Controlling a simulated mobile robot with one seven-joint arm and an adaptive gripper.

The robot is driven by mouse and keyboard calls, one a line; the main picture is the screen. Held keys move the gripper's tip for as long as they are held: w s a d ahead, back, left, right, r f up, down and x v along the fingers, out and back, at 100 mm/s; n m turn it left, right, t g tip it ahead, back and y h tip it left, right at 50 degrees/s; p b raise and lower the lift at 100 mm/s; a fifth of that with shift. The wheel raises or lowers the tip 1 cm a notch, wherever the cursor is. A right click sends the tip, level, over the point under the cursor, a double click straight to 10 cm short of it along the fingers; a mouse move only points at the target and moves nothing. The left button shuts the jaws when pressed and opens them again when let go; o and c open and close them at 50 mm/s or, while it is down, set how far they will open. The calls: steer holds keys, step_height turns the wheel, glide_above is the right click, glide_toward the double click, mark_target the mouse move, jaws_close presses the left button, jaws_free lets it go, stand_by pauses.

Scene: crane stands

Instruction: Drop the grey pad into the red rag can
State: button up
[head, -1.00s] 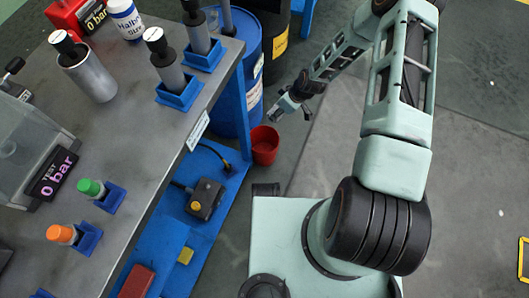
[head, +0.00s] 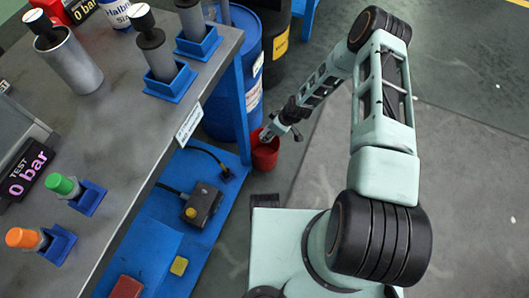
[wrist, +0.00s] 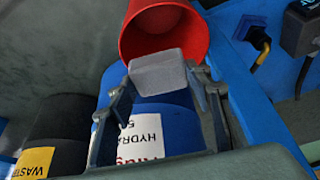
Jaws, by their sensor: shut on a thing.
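The red rag can (head: 265,158) stands on the floor by the foot of the blue bench frame. In the wrist view the can (wrist: 188,42) shows its open mouth at the top. The grey pad (wrist: 158,73) is a small block between my fingertips, overlapping the near rim of the can in that view. My gripper (head: 267,138) is shut on the pad and appears over the can in the head view. The pad is too small to make out there. How high it is above the rim I cannot tell.
A blue drum (head: 236,85) and a black drum (head: 272,40) stand behind the can. The steel bench (head: 130,150) is at the left, with a blue lower shelf (head: 140,250) holding a switch box (head: 203,204). Open floor (head: 460,190) lies to the right.

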steer(key=shift+f, duration=0.2)
steer(key=o, duration=1.1)
steer(key=v, duration=1.2)
